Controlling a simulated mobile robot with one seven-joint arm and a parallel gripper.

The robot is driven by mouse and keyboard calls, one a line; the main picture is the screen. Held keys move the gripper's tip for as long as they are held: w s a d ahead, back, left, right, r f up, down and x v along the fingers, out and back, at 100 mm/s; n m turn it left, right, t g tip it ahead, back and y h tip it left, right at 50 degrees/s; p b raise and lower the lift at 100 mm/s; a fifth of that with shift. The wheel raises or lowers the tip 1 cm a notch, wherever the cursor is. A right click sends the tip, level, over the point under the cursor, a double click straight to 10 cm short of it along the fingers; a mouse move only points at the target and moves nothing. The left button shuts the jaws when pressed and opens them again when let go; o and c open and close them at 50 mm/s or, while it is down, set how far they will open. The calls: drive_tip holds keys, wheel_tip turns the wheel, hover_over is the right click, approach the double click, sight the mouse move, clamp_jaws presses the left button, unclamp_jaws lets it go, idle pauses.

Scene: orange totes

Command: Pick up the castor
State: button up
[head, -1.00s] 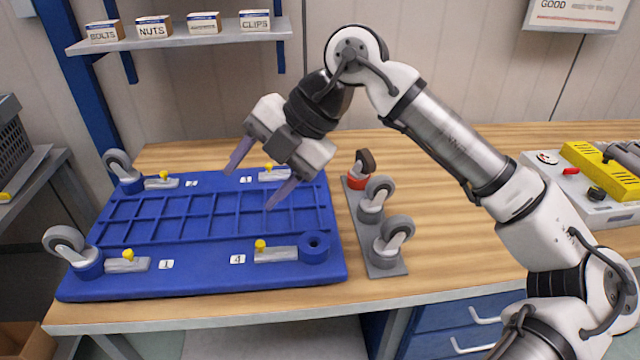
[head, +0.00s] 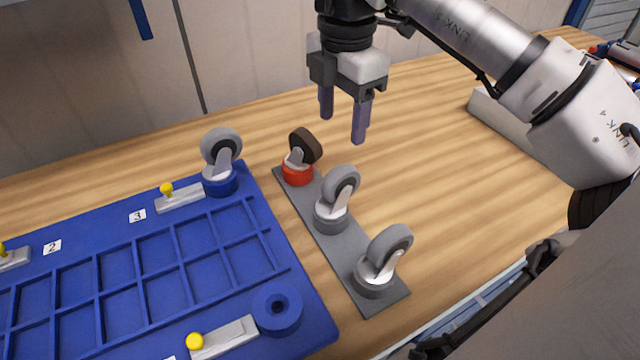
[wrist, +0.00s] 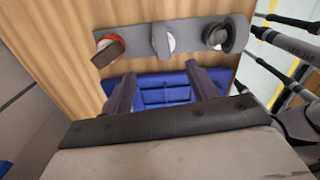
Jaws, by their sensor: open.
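Three castors stand in a row on a grey strip on the wooden table. The far one has a red base and dark wheel (head: 299,162) and also shows in the wrist view (wrist: 108,46). The middle castor (head: 335,200) and the near castor (head: 382,262) have grey wheels and grey bases; they also show in the wrist view, the middle one (wrist: 162,40) and the near one (wrist: 232,35). My gripper (head: 342,125) is open and empty, fingers pointing down. It hangs above the table, apart from the castors, to the right of the red-based one in the head view.
A blue fixture (head: 170,285) with a grid lies left of the strip (head: 338,243). A grey-wheeled castor (head: 220,160) stands at its far corner; its near ring (head: 277,308) is empty. Yellow-knobbed clamps stand along the fixture. Bare table lies right of the strip.

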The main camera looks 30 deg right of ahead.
sight(337, 184)
wheel_tip(337, 184, down, 8)
drive_tip(key=shift+s+f+p, duration=0.1)
drive_tip(key=shift+f+p, duration=0.05)
drive_tip(key=shift+p, duration=0.5)
drive_tip(key=shift+s+a+f+p, duration=0.15)
drive_tip(key=shift+f+p, duration=0.35)
drive_tip(key=shift+f, duration=0.9)
drive_tip(key=shift+a+f+p, duration=0.2)
drive_tip(key=shift+f+p, duration=0.25)
drive_tip(key=shift+f, duration=0.9)
drive_tip(key=shift+c, duration=0.2)
clamp_jaws()
